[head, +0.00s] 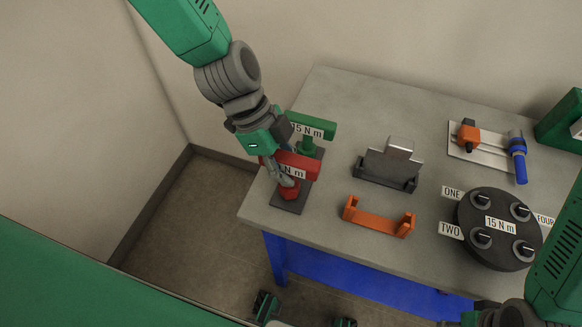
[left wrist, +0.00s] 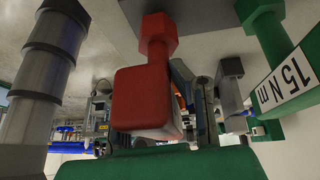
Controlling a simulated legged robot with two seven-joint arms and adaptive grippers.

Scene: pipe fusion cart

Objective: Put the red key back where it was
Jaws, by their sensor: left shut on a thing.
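The red key (head: 300,164) stands at the table's left end, its hex foot (head: 289,191) down at the dark plate (head: 290,204). My left gripper (head: 280,172) is shut on the red key from its left side; its fingers partly cover the shaft. In the left wrist view the red key (left wrist: 145,98) fills the middle, with its shaft and hex end (left wrist: 158,36) meeting the dark plate at the top. I cannot tell whether the foot is fully seated. My right arm shows at the lower right; its fingers are out of the picture.
A green key (head: 316,126) labelled 15 N m stands just behind the red one. An orange bracket (head: 380,224), a grey block in a dark holder (head: 388,170), a black disc with several sockets (head: 487,250) and a clamp plate (head: 490,155) lie to the right.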

